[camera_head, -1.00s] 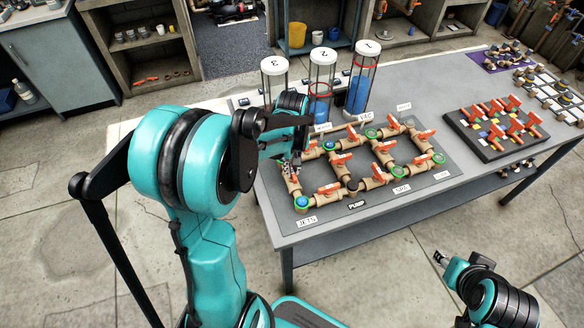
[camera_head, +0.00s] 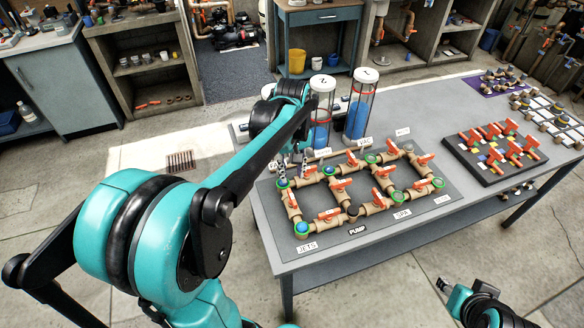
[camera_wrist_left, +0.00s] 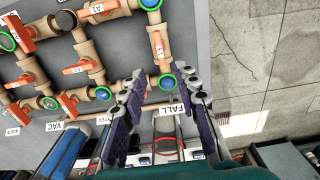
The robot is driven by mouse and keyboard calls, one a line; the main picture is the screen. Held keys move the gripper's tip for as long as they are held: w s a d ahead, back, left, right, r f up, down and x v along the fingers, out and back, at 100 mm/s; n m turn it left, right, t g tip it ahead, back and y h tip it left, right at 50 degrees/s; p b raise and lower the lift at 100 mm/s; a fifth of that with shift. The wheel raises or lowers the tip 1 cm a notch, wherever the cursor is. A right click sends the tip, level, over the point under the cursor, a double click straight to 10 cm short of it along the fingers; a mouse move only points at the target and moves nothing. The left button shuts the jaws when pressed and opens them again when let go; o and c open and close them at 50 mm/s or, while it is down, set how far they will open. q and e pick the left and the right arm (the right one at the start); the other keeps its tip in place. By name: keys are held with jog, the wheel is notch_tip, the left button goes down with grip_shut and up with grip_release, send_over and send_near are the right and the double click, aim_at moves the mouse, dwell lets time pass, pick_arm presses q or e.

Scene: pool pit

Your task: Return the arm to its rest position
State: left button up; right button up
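My left arm comes in from the left in the head view and reaches over the table's left end. My left gripper (camera_head: 293,167) is above the upper left corner of the pipe board (camera_head: 440,215). In the left wrist view my left gripper (camera_wrist_left: 163,100) has its two dark pads well apart with nothing held between them. The label FALL (camera_wrist_left: 181,110) and a pipe end with a green ring show beyond the fingers. My right gripper (camera_head: 443,286) is low at the right, off the table; its opening is too small to tell.
A dark tray with orange-handled valves (camera_head: 490,160) lies to the right. Open floor (camera_head: 190,120) lies left of the table.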

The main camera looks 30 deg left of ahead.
pick_arm(q)
jog(key=shift+r, duration=0.75)
jog(key=s+d+f+m+t+b, duration=0.1)
jog(key=s+d+f+m+t, duration=0.1)
jog(key=s+d+m+t, duration=0.5)
jog(key=s+d+m, duration=0.3)
jog(key=s, duration=0.1)
jog(key=shift+d+f, duration=0.35)
jog(key=shift+f, duration=0.05)
